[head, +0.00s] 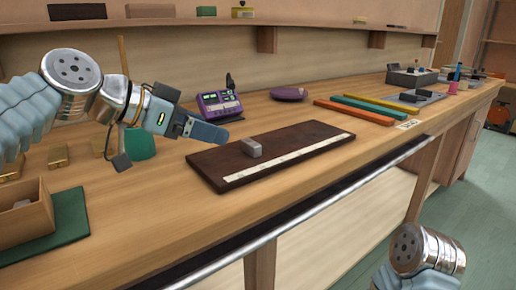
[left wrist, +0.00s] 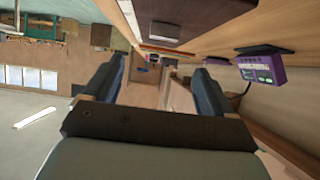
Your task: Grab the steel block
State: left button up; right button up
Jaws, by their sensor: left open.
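The steel block (head: 251,149) is a small grey block with bevelled edges. It rests on a dark brown board (head: 310,136) with a pale marked strip, on the wooden bench. My left gripper (head: 215,134) is to the left of the block, above the bench near the board's far left corner, apart from the block. In the left wrist view its two dark fingers (left wrist: 160,85) are spread with nothing between them. Part of my right arm shows at the lower right of the head view; its gripper is out of sight.
A purple device (head: 220,106) stands behind the board, also in the left wrist view (left wrist: 260,67). A purple dish (head: 289,93) and coloured bars (head: 369,107) lie farther right. A wooden box (head: 25,217) is at lower left. A metal rail (head: 310,197) runs along the bench front.

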pick_arm(q)
send_near(253, 141)
jog(key=shift+w+d+f, duration=0.15)
jog(key=shift+d+f, duration=0.2)
jog(key=shift+d, duration=0.2)
jog(key=shift+w+d+f, duration=0.1)
jog(key=shift+d+f, duration=0.25)
jog(key=shift+d, duration=0.2)
jog(key=shift+w+a+p+x, duration=0.15)
jog(key=shift+p+x, duration=0.3)
jog(key=shift+x, duration=0.9)
jog(key=shift+w+a+p+x, duration=0.1)
jog(key=shift+p+x, duration=0.3)
jog(key=shift+x, duration=1)
jog(key=c, duration=1.2)
jog(key=shift+c, duration=0.5)
jog(key=shift+r, duration=0.15)
